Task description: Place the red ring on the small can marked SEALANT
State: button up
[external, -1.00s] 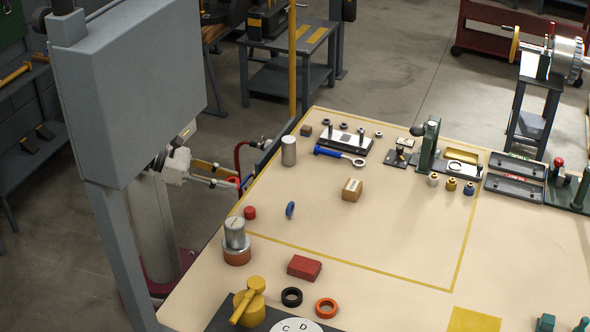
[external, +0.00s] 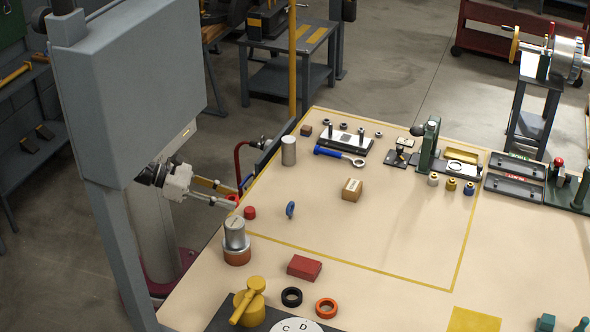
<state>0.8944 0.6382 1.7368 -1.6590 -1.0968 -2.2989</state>
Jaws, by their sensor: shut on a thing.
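My gripper (external: 232,201) is at the table's left edge, shut on a red ring (external: 233,197), which is small and partly hidden by the fingers. Another plain silver can (external: 289,151) stands upright farther back. No SEALANT lettering is readable, so I cannot tell which can bears it.
A blue ring (external: 290,209) stands on edge to the right. A cardboard box (external: 352,190), a red block (external: 304,267), a black ring (external: 291,297) and an orange ring (external: 326,308) are on the table.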

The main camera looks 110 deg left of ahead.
aim_at(227, 224)
jog(key=shift+f, duration=1.25)
jog(key=shift+f, duration=1.85)
jog(key=shift+f, duration=0.1)
jog(key=o, duration=0.9)
jog(key=shift+s, duration=0.1)
jog(key=v, duration=1.2)
